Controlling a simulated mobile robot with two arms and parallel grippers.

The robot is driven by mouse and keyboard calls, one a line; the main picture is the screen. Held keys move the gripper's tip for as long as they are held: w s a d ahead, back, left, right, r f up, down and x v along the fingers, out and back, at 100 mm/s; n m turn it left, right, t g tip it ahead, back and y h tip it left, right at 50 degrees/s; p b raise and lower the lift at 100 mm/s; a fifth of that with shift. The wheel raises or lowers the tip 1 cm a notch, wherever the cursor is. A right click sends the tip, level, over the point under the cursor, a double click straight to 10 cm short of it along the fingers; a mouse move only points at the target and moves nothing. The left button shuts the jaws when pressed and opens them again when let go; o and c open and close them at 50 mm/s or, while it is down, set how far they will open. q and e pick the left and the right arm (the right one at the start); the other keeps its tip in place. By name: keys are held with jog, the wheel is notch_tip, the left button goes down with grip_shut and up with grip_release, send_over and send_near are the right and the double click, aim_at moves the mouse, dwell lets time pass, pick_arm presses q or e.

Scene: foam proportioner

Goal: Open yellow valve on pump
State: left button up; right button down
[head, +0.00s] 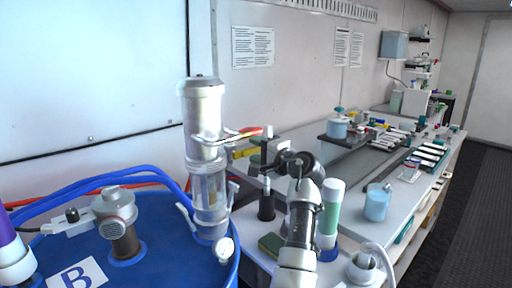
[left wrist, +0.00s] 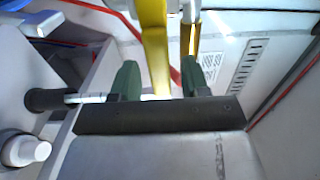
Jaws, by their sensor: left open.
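The pump (head: 207,150) is a silver and clear upright cylinder on the blue drum (head: 160,245). A yellow valve handle (head: 243,135) with a red end sticks out to the right from its upper part. A second yellow bar (head: 242,153) shows just below. My left gripper (head: 257,154) is right of the pump, close to these yellow parts. In the left wrist view its green fingers (left wrist: 160,78) stand apart, and a yellow bar (left wrist: 155,45) runs between them. Another yellow bar (left wrist: 187,42) lies by the right finger. I cannot tell whether the fingers touch them. My right gripper is not in view.
A second drum fitting (head: 118,225) and a gauge (head: 223,250) sit on the drum. Blue and red hoses run behind. A white bench (head: 345,190) with a blue jar (head: 377,203) and trays extends right. The dark floor (head: 480,200) at right looks clear.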

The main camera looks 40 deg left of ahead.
pick_arm(q)
jog(key=shift+a, duration=0.3)
grip_shut()
